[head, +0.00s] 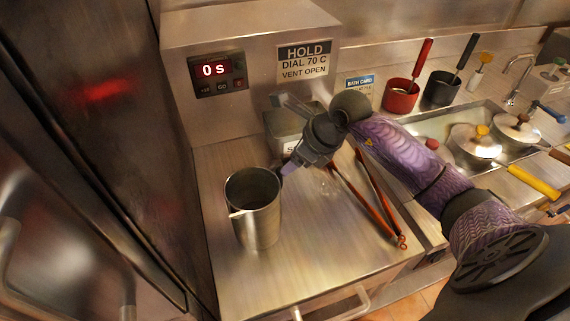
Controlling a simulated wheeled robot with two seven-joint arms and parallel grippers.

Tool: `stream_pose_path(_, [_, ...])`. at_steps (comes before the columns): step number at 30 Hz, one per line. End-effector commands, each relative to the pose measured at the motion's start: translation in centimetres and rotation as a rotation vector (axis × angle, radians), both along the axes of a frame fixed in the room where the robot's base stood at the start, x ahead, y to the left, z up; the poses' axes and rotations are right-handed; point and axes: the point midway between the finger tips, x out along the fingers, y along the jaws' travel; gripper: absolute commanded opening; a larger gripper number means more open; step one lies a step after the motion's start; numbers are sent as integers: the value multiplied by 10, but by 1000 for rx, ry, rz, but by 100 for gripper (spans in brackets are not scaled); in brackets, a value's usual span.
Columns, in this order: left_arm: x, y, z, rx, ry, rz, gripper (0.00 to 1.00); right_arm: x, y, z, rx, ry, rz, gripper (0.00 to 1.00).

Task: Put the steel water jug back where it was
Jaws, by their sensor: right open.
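The steel water jug (258,222) stands upright on the steel counter at the left, with its open mouth up and its spout toward the lower left. My right gripper (286,172) is just right of the jug's rim, pointing down and left. It is open, and its fingertips are close to the jug's right side. I cannot tell whether they touch it. The jug's handle is not clearly visible. My left gripper is not in view.
A steel container (283,130) stands behind my gripper. Tongs (365,200) lie right of the jug. Red (401,97) and black (441,90) pots stand at the back, and lidded pots sit at the right. A dark cabinet borders the left. The counter's front (330,270) is clear.

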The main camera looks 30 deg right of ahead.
Motion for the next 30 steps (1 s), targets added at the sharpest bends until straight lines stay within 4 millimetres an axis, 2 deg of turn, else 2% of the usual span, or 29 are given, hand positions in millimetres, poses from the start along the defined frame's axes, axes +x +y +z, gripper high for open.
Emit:
stream_pose_path(1, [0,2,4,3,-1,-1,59,-6,-4,12,-6,0,2,58])
stream_pose_path(6, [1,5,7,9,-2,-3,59,-23,-14,44,-6,1,2,58])
stream_pose_path(10, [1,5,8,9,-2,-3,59,-31,-20,59,-4,2,1,58])
stream_pose_path(15, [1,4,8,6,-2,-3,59,-34,-21,65,-1,2,1,58])
stream_pose_path(30, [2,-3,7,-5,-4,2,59,-33,-17,65,18,-5,6,58])
